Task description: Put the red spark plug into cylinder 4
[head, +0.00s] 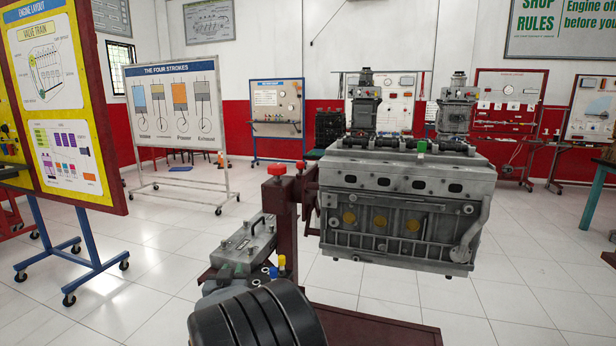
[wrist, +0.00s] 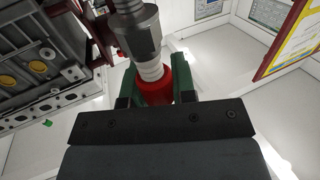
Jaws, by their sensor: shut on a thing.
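My gripper (wrist: 157,82) is shut on the red spark plug (wrist: 153,90). The plug's red part is between the green fingers, with its pale ribbed part and grey metal end (wrist: 140,35) reaching beyond them. The grey engine (head: 400,200) stands on a dark red stand, right of centre in the head view. In the wrist view the engine (wrist: 40,60) is at the left, apart from the plug. A green piece (head: 421,146) sits on its top. I cannot make out the opening of cylinder 4.
Two red knobs (head: 277,169) top the dark red stand post (head: 283,215) left of the engine. A grey unit with small yellow and blue pieces (head: 282,262) is at lower centre. Display boards (head: 175,105) stand around. The tiled floor at left (head: 150,260) is mostly clear.

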